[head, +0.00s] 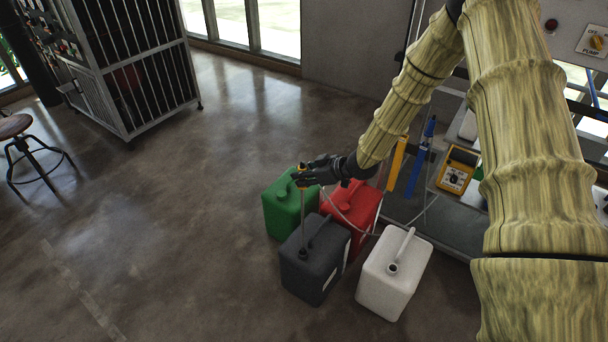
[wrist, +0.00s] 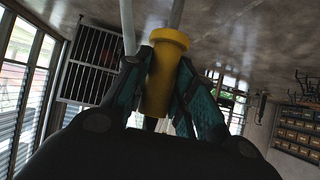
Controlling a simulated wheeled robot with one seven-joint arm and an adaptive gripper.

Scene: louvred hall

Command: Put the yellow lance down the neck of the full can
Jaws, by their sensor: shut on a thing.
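My gripper (head: 301,179) is shut on the yellow lance (head: 302,212) above the cans. In the wrist view the lance's yellow grip (wrist: 160,85) sits between both fingers (wrist: 158,82). Its thin rod hangs nearly upright and its lower end meets the neck of the dark grey can (head: 305,282); whether the tip is inside cannot be told. Beside it stand a green can (head: 277,212), a red can (head: 364,205) partly behind my gripper, and a white can (head: 380,288) with an open neck. Fill levels are not visible.
A pale hose (head: 345,217) loops from the lance across the red can toward the bench (head: 448,222). A yellow meter (head: 457,170) sits on the bench. A barred cage (head: 140,75) and a stool (head: 22,135) stand left. The floor left of the cans is clear.

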